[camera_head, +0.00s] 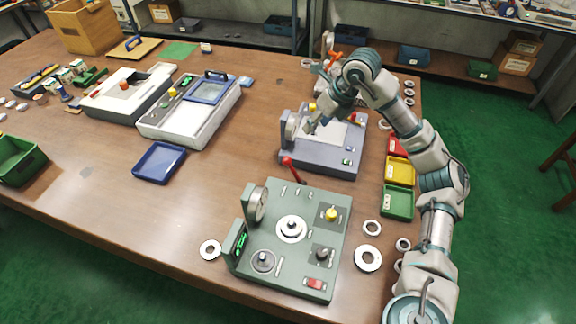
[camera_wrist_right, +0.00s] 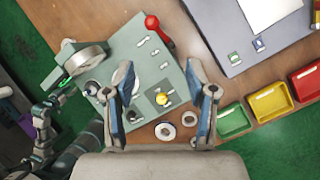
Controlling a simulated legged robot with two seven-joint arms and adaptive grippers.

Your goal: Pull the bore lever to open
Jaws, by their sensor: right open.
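The green machine (camera_head: 320,230) stands at the front right of the table. My left gripper does not show in the head view.
A yellow knob (camera_head: 331,214) and a red switch (camera_head: 314,283) sit on the green machine. Red, yellow (camera_head: 399,170) and green (camera_head: 397,202) bins stand to the right. Loose rings (camera_head: 368,258) lie near the machine. A blue tray (camera_head: 159,162) is farther left, with bare table between.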

